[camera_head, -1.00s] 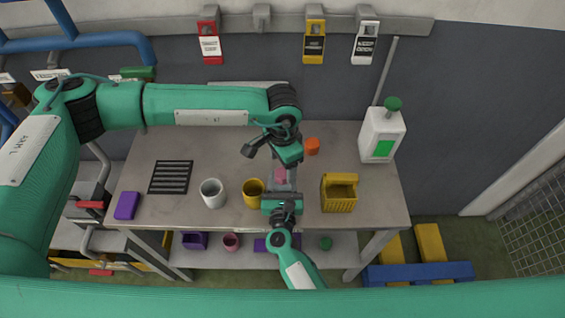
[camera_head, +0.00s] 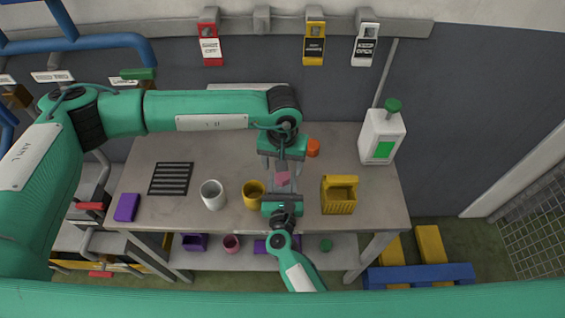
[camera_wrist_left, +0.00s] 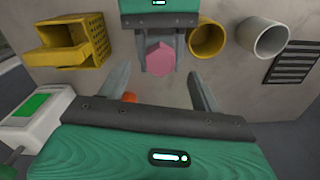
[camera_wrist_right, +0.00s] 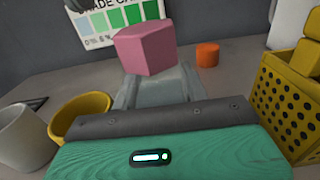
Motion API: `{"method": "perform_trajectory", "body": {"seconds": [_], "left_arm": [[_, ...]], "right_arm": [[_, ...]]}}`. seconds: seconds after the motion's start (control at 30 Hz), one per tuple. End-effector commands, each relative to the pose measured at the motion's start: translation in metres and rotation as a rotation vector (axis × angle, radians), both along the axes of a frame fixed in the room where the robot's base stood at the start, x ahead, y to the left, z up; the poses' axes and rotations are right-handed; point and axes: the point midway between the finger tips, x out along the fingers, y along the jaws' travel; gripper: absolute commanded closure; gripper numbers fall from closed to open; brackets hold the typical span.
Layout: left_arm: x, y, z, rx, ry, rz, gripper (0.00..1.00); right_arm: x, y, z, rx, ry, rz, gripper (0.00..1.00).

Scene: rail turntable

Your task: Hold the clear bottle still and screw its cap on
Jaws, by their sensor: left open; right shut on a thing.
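A pink six-sided cap (camera_head: 283,178) stands over the jaws of my right gripper (camera_head: 282,195). It also shows in the left wrist view (camera_wrist_left: 160,58) and the right wrist view (camera_wrist_right: 146,50). My right gripper is shut on the bottle below the cap; the clear body (camera_wrist_right: 157,88) is hard to make out between the grey fingers. I cannot tell how tightly the cap sits on it. My left gripper (camera_head: 283,163) is open and empty, just behind and above the cap. In the left wrist view the cap lies between and beyond its spread fingers (camera_wrist_left: 160,90).
A yellow cup (camera_head: 253,195) and a white cup (camera_head: 213,195) stand left of the right gripper, a yellow perforated bin (camera_head: 339,196) right. An orange cylinder (camera_head: 313,148) stands close to the left gripper. A white jug (camera_head: 381,136) stands at the back right.

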Motion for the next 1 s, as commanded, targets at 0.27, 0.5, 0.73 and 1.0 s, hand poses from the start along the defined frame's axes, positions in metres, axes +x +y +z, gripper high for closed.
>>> {"method": "perform_trajectory", "body": {"seconds": [0.27,0.5,0.73,1.0], "left_arm": [[0.000,0.000,0.000,0.000,0.000,0.201,0.35],[0.000,0.000,0.000,0.000,0.000,0.204,0.35],[0.000,0.000,-0.007,0.000,0.002,0.203,0.35],[0.000,0.000,-0.023,0.000,0.001,0.203,0.35]], "right_arm": [[0.000,0.000,0.000,0.000,0.000,0.000,0.96],[0.000,0.000,0.000,0.000,0.000,0.000,0.96],[0.000,0.000,0.000,0.000,0.000,0.000,0.96],[0.000,0.000,0.000,0.000,0.000,0.000,0.96]]}}
